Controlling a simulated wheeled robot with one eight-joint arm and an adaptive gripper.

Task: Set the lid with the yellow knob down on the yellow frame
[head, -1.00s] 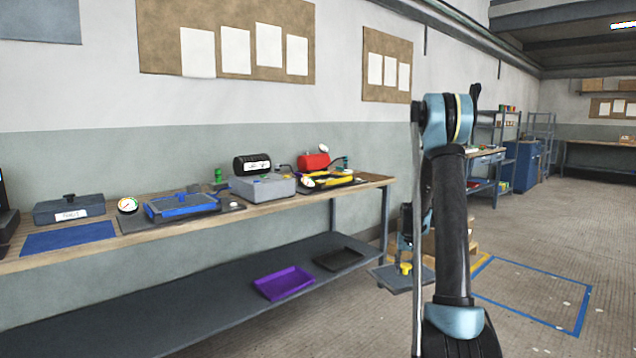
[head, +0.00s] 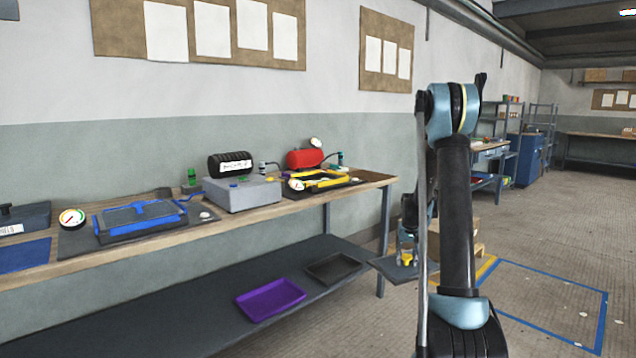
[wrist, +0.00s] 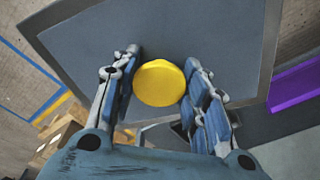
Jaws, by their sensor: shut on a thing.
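The lid (wrist: 205,45) is a flat grey plate with a round yellow knob (wrist: 160,83). In the wrist view my gripper (wrist: 165,70) has a finger on each side of the knob and is shut on it. In the head view the lid (head: 391,267) hangs beyond the right end of the bench, below the top's height, partly hidden by my arm. My gripper (head: 407,245) is above it there. The yellow frame (head: 322,181) lies on a dark mat at the right end of the bench top, with a white gauge at its left corner.
A red tank (head: 305,159) stands behind the yellow frame, and a grey box (head: 242,194) to its left. A blue frame with a lid (head: 140,217) is farther left. The lower shelf holds a purple tray (head: 271,299) and a dark tray (head: 333,267). Boxes (head: 460,236) stand on the floor behind my arm.

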